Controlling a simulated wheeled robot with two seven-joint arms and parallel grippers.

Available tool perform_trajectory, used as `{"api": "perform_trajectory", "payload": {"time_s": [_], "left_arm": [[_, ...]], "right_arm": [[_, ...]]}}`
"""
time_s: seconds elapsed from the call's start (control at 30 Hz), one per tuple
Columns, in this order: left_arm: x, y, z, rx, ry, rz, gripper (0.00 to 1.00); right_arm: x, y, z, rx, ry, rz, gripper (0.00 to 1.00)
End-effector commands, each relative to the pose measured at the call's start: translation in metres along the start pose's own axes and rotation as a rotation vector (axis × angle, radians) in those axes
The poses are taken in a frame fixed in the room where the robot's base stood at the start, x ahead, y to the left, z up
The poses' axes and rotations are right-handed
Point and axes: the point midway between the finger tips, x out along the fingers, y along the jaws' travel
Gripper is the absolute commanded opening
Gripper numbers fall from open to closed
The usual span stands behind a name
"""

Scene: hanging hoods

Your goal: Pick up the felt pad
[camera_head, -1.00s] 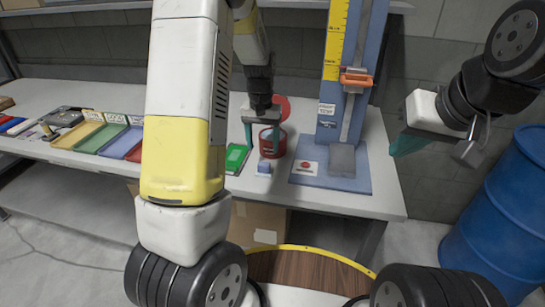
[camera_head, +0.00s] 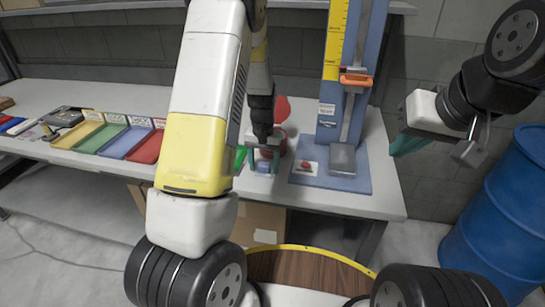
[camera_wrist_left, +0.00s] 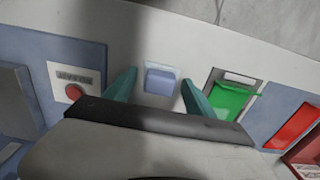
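The felt pad, which I take to be the small blue-grey block (camera_head: 263,167) with a paler edge, lies on the white bench. In the left wrist view the block (camera_wrist_left: 160,80) shows between my two teal fingertips. My left gripper (camera_head: 264,157) is open above it, one finger on each side; I cannot tell whether either finger touches it. My right gripper (camera_head: 406,143) hangs at the right, away from the bench items; its finger gap is not clear.
A blue stand (camera_head: 350,182) with a red button (camera_head: 306,166) is right of the pad. A red container (camera_head: 285,146) stands behind my left gripper. Coloured trays (camera_head: 126,143) lie left; a blue barrel (camera_head: 505,210) stands right.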

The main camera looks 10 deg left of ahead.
Motion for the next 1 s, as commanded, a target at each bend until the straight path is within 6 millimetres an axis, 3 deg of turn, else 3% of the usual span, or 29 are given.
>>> {"api": "perform_trajectory", "payload": {"time_s": [0.03,0.3,0.63,0.9,1.0], "left_arm": [[0.000,0.000,0.000,0.000,0.000,0.000,0.54],[-0.001,0.000,0.000,0.000,0.000,0.000,0.04],[-0.006,0.000,-0.001,0.000,0.002,0.001,0.03],[-0.039,0.000,-0.001,0.000,0.004,0.001,0.03],[-0.039,0.008,0.021,0.003,-0.001,0.002,0.03]], "right_arm": [[0.000,0.000,0.000,0.000,0.000,0.000,0.00],[0.000,0.000,0.000,0.000,0.000,0.000,0.00],[0.000,0.000,0.000,0.000,0.000,0.000,0.00],[0.000,0.000,0.000,0.000,0.000,0.000,0.00],[0.000,0.000,0.000,0.000,0.000,0.000,0.00]]}}
